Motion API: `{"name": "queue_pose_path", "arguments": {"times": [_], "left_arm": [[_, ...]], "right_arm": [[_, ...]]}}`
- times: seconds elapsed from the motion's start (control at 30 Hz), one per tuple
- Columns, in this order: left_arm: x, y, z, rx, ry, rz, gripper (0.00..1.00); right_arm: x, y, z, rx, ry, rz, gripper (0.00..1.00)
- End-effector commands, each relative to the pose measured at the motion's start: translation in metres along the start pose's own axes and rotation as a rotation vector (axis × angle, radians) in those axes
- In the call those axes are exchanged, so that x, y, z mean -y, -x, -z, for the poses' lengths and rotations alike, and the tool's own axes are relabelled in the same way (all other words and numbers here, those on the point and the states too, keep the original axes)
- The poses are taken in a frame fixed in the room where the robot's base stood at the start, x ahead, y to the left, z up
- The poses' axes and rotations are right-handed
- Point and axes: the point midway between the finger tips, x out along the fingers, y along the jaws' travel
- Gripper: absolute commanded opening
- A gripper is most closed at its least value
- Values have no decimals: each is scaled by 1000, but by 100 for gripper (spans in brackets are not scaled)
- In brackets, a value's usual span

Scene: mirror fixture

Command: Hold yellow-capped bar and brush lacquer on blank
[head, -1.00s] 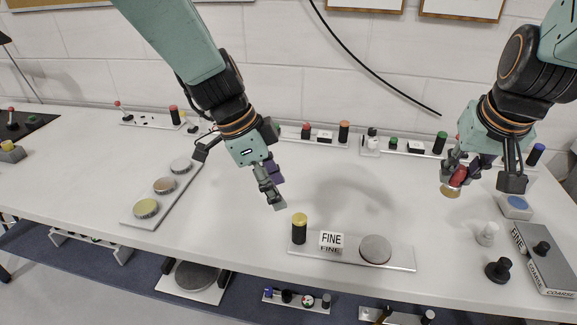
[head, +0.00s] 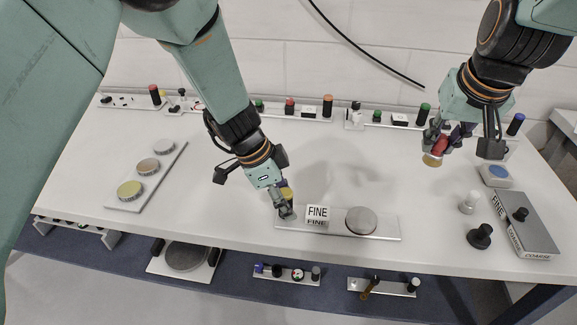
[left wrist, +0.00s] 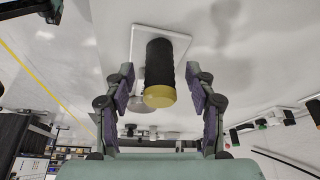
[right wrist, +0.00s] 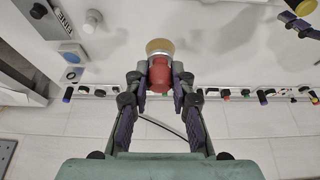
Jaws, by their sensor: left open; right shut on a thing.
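The yellow-capped black bar (left wrist: 160,75) stands upright at the left end of a white plate (head: 380,235). In the left wrist view its yellow cap lies between the spread fingers of my left gripper (left wrist: 162,95), which is open with gaps on both sides. In the head view my left gripper (head: 285,208) partly hides the bar. A grey round blank (head: 361,221) lies on the plate's right part, beside a FINE label block (head: 317,213). My right gripper (right wrist: 160,88) is shut on the red-handled brush (right wrist: 160,75), its tan tip (head: 432,160) held above the table.
A strip with several round discs (head: 130,190) lies at the left. A COARSE box (head: 527,225), a black knob (head: 479,237), a white knob (head: 468,203) and a blue-topped block (head: 496,172) stand at the right. Small fixtures line the back edge.

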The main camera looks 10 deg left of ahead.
Motion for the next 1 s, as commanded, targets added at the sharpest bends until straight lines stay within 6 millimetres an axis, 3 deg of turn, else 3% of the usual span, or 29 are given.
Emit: {"name": "queue_pose_path", "arguments": {"times": [0.27,0.9,1.0], "left_arm": [[0,-1,0,0,0,0,55],[0,0,0,0,0,0,0],[0,0,0,-1,0,1,0]], "right_arm": [[0,0,0,0,0,0,0],[0,0,0,0,0,0,0],[0,0,0,0,0,0,0]]}}
